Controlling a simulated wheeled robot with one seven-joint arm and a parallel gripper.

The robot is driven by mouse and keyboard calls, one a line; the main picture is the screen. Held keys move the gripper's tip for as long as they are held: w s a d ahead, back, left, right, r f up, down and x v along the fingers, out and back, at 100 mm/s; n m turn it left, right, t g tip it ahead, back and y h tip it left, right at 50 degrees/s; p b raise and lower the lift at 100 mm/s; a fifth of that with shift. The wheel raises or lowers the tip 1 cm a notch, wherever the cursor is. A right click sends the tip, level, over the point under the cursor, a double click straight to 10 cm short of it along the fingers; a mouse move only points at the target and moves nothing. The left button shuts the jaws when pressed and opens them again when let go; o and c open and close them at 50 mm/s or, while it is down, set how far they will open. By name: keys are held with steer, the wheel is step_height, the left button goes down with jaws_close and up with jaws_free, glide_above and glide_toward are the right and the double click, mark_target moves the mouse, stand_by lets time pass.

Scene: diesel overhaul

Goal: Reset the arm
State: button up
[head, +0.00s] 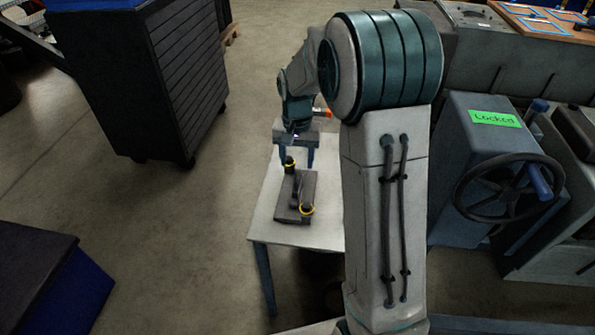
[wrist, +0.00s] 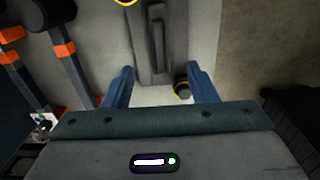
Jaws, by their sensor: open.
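My gripper (head: 296,164) is open, with its two blue fingers apart and nothing held between them. In the head view it hangs over the far end of a small white table (head: 264,226). A dark grey block (head: 301,188) with a raised bar and two black knobs with yellow rings lies on the table, on the near side of the gripper. In the wrist view the open fingers (wrist: 159,70) point toward the block (wrist: 192,30), and one ringed knob (wrist: 182,88) shows near the right finger. The height of the fingers above the table is hard to tell. My arm hides the table's right side.
Orange-and-black hammer-like tools (wrist: 65,50) lie left of the fingers in the wrist view. A machine with a black handwheel (head: 509,190) and a green "Locked" label (head: 494,118) stands at the right. A dark cabinet (head: 150,80) stands at the left, with open floor (head: 170,215) before it.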

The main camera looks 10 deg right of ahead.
steer(key=s+r+n+t+p, duration=0.1)
steer(key=s+r+p, duration=0.2)
steer(key=s+r, duration=0.4)
steer(key=s+r+n+p, duration=0.1)
steer(key=s+r+p, duration=0.25)
steer(key=r, duration=0.55)
steer(key=s+r+n+t+p, duration=0.2)
steer(key=s+r+p, duration=0.2)
steer(key=s, duration=0.8)
steer(key=shift+s+r+p, duration=0.35)
steer(key=shift+s+p, duration=0.05)
steer(key=shift+p, duration=0.15)
